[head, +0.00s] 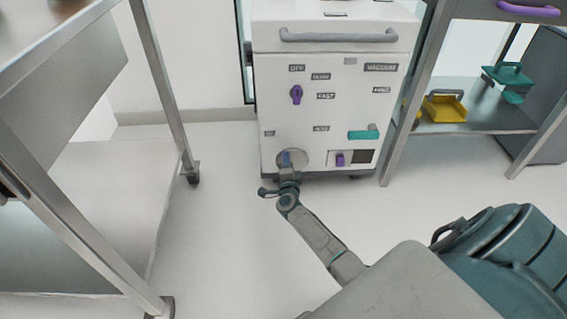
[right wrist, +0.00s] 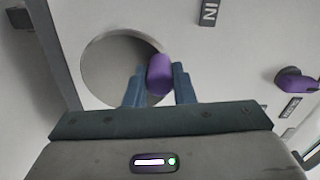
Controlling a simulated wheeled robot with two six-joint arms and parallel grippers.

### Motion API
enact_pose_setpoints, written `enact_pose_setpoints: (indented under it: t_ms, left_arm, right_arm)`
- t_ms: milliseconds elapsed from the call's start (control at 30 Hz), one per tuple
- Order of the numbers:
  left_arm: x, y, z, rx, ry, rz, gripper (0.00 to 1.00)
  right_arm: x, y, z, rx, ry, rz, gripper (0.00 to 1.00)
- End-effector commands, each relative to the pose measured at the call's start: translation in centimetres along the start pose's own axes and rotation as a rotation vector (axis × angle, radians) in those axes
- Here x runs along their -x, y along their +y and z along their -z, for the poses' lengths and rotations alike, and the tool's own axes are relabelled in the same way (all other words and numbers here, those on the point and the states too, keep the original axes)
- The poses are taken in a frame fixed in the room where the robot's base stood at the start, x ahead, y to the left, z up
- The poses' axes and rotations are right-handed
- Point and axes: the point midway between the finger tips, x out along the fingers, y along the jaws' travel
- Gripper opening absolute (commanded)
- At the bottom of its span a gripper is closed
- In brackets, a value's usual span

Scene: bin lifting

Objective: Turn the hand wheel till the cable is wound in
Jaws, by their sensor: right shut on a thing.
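The hand wheel (head: 301,156) is a round grey disc low on the left of the white cabinet's front. It also shows in the right wrist view (right wrist: 108,62), with a purple handle (right wrist: 160,74) at its right side. My right gripper (head: 287,158) reaches the wheel from below. Its two blue fingers stand on either side of the purple handle and are shut on it. The fingers cover part of the wheel in the head view. I cannot make out a cable in either view. My left gripper is not in view.
The white cabinet (head: 335,88) carries a purple knob (head: 296,94), a teal handle (head: 363,134) and a small purple switch (head: 340,159). Metal shelving stands at left and right; a yellow dustpan-like item (head: 444,107) lies on the right shelf (head: 480,122). The floor (head: 225,215) before the cabinet is clear.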

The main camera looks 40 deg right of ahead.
Motion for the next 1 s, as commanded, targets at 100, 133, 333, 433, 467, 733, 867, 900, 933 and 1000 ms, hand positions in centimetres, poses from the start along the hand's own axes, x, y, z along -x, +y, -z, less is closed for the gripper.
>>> enact_pose_setpoints:
  t_ms: [100, 133, 333, 433, 467, 733, 867, 900, 933, 1000]
  left_arm:
    - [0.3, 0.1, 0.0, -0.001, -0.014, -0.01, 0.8]
    - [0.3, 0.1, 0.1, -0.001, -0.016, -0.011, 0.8]
    - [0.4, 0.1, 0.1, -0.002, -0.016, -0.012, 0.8]
    - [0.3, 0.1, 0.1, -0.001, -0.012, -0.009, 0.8]
    - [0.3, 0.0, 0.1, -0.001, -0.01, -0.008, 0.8]
    - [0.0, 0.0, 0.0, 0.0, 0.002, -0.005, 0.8]
    - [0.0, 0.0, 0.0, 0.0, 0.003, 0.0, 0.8]
    - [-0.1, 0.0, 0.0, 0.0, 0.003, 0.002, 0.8]
    - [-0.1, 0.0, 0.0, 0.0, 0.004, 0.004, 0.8]
    - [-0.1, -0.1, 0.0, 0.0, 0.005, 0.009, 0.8]
  right_arm:
    - [0.0, -0.2, 0.6, -0.109, 0.001, 0.0, 0.0]
    - [0.0, -0.2, 0.8, -0.136, 0.001, 0.0, 0.0]
    - [0.0, -0.3, 1.5, -0.3, 0.001, 0.0, 0.0]
    - [0.0, -0.3, 1.9, -0.369, 0.001, 0.0, 0.0]
    - [0.0, -0.3, 2.0, -0.386, 0.001, 0.0, 0.0]
    - [0.0, -0.2, 2.5, -0.5, 0.0, 0.0, 0.0]
    - [0.0, -0.2, 2.6, -0.526, 0.001, -0.001, 0.0]
    - [0.0, -0.2, 2.6, -0.53, 0.001, -0.001, 0.0]
    - [0.0, -0.2, 2.7, -0.533, 0.001, -0.001, 0.0]
    - [0.0, -0.2, 2.7, -0.537, 0.001, -0.001, 0.0]
